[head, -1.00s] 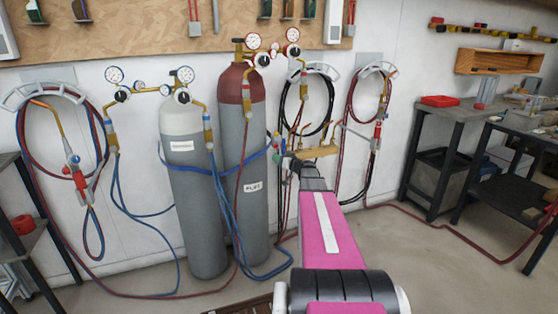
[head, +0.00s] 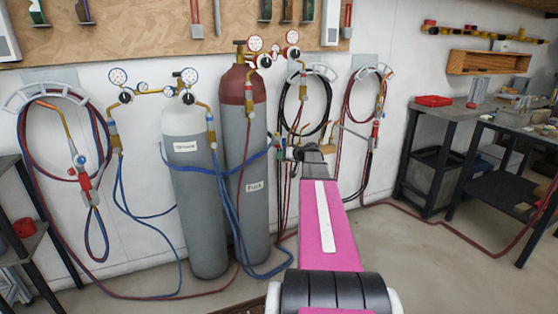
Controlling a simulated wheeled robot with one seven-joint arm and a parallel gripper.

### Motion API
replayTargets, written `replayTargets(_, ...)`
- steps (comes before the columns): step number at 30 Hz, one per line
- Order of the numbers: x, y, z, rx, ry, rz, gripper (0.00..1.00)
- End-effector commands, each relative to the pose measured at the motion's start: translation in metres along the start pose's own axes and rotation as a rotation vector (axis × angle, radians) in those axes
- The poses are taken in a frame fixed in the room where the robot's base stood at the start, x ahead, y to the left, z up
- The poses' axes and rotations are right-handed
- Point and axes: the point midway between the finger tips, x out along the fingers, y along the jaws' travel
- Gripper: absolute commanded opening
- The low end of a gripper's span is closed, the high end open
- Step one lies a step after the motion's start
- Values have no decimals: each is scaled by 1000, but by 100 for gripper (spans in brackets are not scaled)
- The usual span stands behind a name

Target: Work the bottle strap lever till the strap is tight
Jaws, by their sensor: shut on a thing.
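Two gas bottles stand against the wall: a grey one with a white top (head: 194,225) and a grey one with a dark red top (head: 234,95). A blue strap (head: 190,169) runs across both at mid-height to the right bottle's right edge. My gripper (head: 289,153) is at that edge, at the end of my pink arm, shut on the strap lever (head: 278,145). The lever shows only as a small, unclear shape, and the jaws are partly hidden by my wrist. The strap's tightness cannot be told.
Blue and red hoses (head: 220,215) hang in front of the bottles and trail on the floor. Coiled hoses with torches hang left (head: 75,170) and right (head: 375,130). Dark benches (head: 433,150) stand at right. The floor between is fairly clear.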

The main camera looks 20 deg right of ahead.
Motion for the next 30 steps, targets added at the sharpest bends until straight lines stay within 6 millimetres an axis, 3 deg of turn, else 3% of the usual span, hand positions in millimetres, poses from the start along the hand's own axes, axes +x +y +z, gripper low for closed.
replayTargets(15, -25, -17, -13, 174, -323, 111, 0)
replayTargets(30, -31, -22, -16, 221, -406, 140, 0)
